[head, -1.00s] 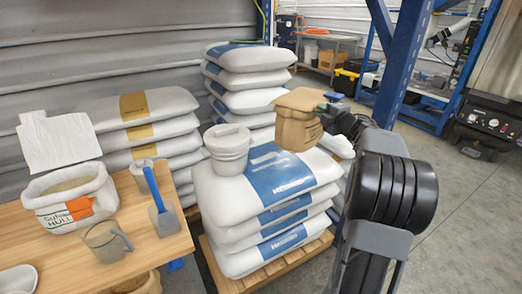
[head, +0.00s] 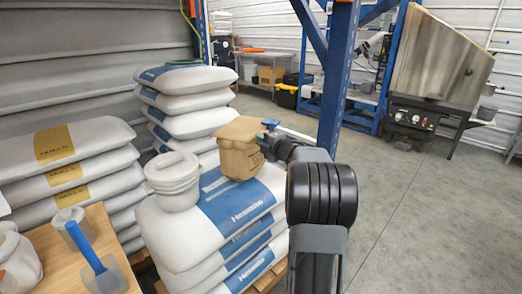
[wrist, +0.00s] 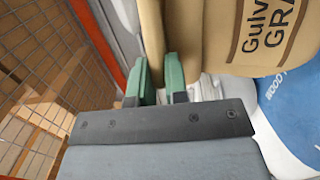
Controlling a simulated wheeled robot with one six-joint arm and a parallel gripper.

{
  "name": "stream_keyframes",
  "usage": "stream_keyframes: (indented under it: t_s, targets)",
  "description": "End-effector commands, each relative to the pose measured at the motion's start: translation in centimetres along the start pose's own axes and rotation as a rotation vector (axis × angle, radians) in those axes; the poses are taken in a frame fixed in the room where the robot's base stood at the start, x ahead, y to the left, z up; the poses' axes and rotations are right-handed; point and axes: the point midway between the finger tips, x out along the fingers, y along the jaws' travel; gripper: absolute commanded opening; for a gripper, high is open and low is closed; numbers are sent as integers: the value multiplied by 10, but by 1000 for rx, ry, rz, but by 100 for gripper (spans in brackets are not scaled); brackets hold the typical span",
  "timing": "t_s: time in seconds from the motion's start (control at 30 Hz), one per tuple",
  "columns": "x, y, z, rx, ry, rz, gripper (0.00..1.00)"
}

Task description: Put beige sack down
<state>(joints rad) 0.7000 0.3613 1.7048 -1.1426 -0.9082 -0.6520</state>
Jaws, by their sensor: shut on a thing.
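The beige sack (head: 238,152) is small, with a folded top. In the head view it appears over the top of the stack of white sacks with blue bands (head: 215,205), just right of a white lidded bucket (head: 173,183). I cannot tell whether its bottom touches the stack. My gripper (head: 268,148) reaches it from the right. In the wrist view, the green finger pads (wrist: 160,78) are shut on an edge of the beige sack (wrist: 225,35), whose dark printing is partly cut off.
A wooden table (head: 65,262) at lower left holds a blue-handled scoop (head: 95,265) and a clear cup. A taller white sack stack (head: 185,100) stands behind. A blue post (head: 335,80) rises behind my arm. Open floor (head: 430,220) lies to the right.

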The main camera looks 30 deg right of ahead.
Motion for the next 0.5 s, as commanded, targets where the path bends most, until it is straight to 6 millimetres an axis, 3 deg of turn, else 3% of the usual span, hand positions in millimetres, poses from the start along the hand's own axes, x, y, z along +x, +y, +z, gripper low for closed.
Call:
stream_keyframes:
  t_s: [0.2, 0.5]
  targets:
    - [0, -23, 0, -2, 1, 6, 0]
    - [0, -26, 0, -3, 1, 7, 0]
